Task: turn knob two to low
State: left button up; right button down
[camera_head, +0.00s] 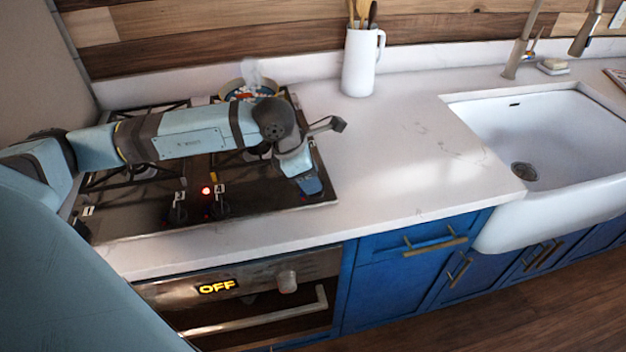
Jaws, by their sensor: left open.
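The black cooktop (250,205) is at the left, partly covered by my left arm. A knob labelled 3 (178,213) and a knob labelled 4 (219,208) stand along its front. A label 1 (88,211) shows at the front left, with a dark knob partly visible below it. I cannot make out a label 2 or which knob is knob two. A red light (206,190) glows between labels 3 and 4. My left gripper (326,156) is open and empty over the cooktop's right edge, right of the knobs and apart from them. My right gripper is not in view.
A pan (246,89) with food and steam sits at the cooktop's back, behind my arm. A white utensil jug (361,65) stands on the counter (400,160), which is clear in front. A white sink (560,135) is at the right. The oven display (216,287) below reads OFF.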

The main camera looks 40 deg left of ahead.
pick_arm(q)
jog(key=shift+x, duration=1)
grip_shut()
jog(key=shift+a+f, duration=0.1)
